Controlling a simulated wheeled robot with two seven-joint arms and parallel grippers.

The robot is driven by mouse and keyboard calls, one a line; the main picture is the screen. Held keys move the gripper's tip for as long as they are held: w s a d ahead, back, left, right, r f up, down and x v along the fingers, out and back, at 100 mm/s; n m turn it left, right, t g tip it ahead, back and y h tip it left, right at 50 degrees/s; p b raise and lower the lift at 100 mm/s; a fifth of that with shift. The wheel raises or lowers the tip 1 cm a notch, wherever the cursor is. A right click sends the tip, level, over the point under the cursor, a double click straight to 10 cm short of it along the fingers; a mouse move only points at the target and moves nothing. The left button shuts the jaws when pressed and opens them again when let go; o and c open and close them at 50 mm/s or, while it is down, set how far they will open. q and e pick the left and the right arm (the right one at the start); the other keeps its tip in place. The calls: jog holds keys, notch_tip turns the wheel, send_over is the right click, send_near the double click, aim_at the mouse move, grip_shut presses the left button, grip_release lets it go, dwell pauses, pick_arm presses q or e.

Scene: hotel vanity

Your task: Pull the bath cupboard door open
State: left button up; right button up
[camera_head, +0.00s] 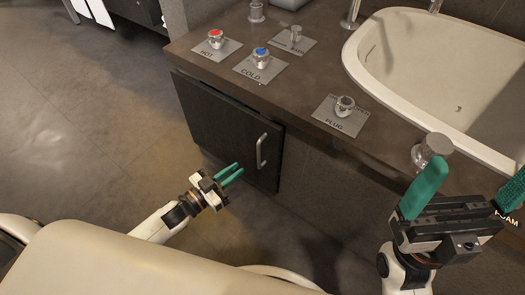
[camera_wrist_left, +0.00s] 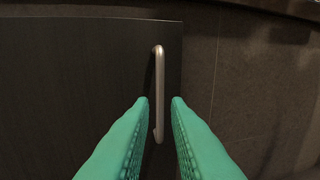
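The bath cupboard door (camera_head: 215,122) is a dark panel below the vanity counter, and it looks closed. Its silver vertical bar handle (camera_head: 261,150) is near the door's right edge. My left gripper (camera_head: 232,174) is open, in front of the door and a little below left of the handle in the head view. In the left wrist view the handle (camera_wrist_left: 159,90) stands upright, with its lower end between the two green fingertips (camera_wrist_left: 158,101); I cannot tell whether they touch it. My right gripper (camera_head: 467,190) is open and empty at the right, near the counter's front.
The counter (camera_head: 205,62) carries a red HOT knob (camera_head: 215,39), a blue COLD knob (camera_head: 261,57), a PLUG knob (camera_head: 344,106) and a white basin (camera_head: 400,60). A FOAM label shows beside my right gripper. The floor (camera_head: 80,130) left of the cupboard is clear.

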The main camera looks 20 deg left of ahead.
pick_arm(q)
jog(key=b, duration=0.3)
send_over(259, 167)
jog(key=shift+w+a, duration=0.1)
jog(key=shift+w, duration=0.2)
grip_shut()
